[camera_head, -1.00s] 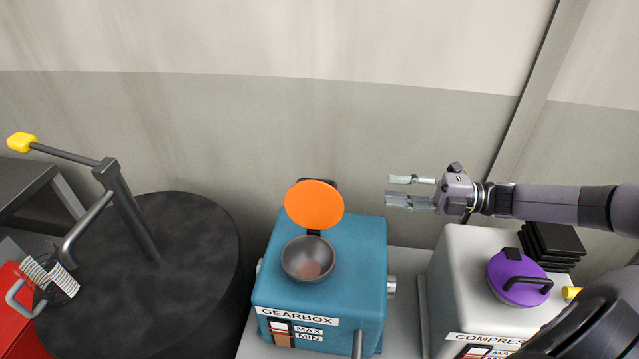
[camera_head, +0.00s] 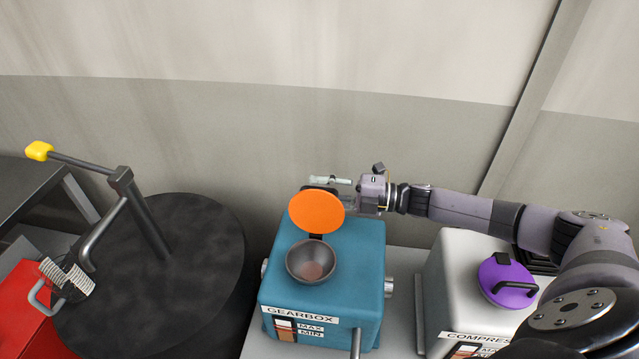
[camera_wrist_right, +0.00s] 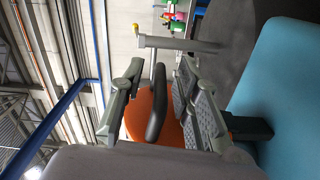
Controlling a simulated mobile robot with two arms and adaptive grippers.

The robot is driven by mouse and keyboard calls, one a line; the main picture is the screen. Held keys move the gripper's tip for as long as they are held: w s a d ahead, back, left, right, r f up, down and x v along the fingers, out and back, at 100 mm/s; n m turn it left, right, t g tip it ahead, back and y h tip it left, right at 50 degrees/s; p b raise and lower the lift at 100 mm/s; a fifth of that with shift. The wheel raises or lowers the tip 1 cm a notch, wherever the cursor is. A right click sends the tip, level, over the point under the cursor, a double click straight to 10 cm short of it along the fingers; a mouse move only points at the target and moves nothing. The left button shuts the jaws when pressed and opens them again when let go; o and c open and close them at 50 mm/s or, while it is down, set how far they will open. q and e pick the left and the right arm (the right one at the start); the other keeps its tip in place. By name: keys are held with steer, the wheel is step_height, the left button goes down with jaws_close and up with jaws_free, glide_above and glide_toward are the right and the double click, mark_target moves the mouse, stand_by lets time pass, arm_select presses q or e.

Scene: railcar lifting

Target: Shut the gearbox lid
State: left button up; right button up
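The gearbox (camera_head: 370,240) is a teal box with a round grey bowl-shaped opening (camera_head: 311,262) on top. Its orange lid (camera_head: 317,212) stands open, tilted up on a black hinge behind the opening. My right gripper (camera_head: 335,192) is behind the lid's upper right edge, its lower finger partly hidden by the lid. In the right wrist view the open fingers (camera_wrist_right: 160,80) lie on both sides of the lid's black handle (camera_wrist_right: 157,103), with a visible gap. The lid also shows there (camera_wrist_right: 138,118). My left gripper is not in view.
A grey compressor (camera_head: 440,285) with a purple lid (camera_head: 507,281) stands to the right, under my right arm. A large black drum (camera_head: 190,235) with a yellow-tipped lever (camera_head: 40,150) stands left. A red box (camera_head: 20,310) is at the far left. The wall is close behind.

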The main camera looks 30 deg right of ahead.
steer(key=shift+w+a, duration=0.15)
jaws_close()
stand_by(0.4)
steer(key=shift+f, duration=0.1)
stand_by(0.4)
